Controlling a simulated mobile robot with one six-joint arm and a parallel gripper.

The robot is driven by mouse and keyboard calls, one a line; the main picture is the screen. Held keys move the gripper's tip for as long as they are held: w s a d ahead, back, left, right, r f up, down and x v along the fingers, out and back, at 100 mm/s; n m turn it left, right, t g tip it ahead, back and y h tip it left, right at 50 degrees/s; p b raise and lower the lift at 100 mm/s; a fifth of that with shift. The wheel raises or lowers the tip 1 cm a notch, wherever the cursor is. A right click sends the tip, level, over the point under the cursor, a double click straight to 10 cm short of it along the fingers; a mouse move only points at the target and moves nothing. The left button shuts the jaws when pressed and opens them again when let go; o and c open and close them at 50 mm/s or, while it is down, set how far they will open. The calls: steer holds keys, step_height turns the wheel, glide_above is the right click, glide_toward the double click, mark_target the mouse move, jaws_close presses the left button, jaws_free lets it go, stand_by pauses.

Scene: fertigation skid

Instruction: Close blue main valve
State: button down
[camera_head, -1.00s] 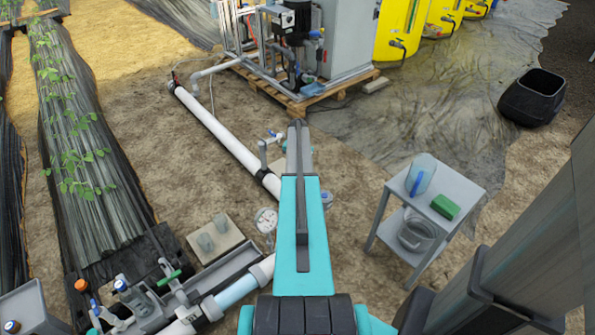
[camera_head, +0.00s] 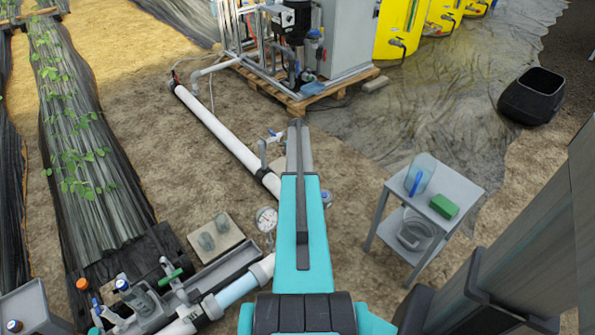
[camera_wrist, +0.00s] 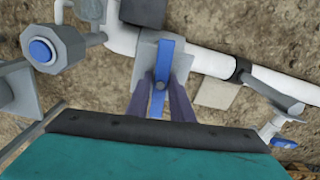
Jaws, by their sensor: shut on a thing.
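The blue main valve's handle (camera_wrist: 164,62) is a long flat blue lever, upright in the wrist view. It sits over a grey valve body (camera_wrist: 145,50) on the white pipe and lies roughly crosswise to the pipe's run to the right. My gripper (camera_wrist: 161,92) has its dark fingers on either side of the lever's lower part and is shut on it. In the head view my own arm hides the gripper and this lever.
A blue-capped grey fitting (camera_wrist: 41,51) stands left of the lever. A smaller blue-handled valve (camera_wrist: 270,131) is at lower right. In the head view, a pressure gauge (camera_head: 266,219) is left of my arm and a grey side table (camera_head: 455,183) is right. Bare soil lies between.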

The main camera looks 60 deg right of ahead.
steer(key=shift+w+a+f, duration=0.1)
steer(key=shift+a+f, duration=0.35)
steer(key=shift+a, duration=0.1)
steer(key=shift+m, duration=1.3)
steer(key=c, duration=1.5)
jaws_free()
steer(key=shift+d+r+p, duration=0.15)
steer(key=shift+r+p, duration=0.55)
steer(key=shift+r, duration=0.4)
steer(key=shift+d+r+p, duration=0.1)
steer(key=shift+r+p, duration=0.55)
steer(key=shift+r, duration=0.45)
steer(key=shift+d+r+p, duration=0.1)
steer(key=shift+r+p, duration=1.25)
steer(key=shift+r, duration=1.65)
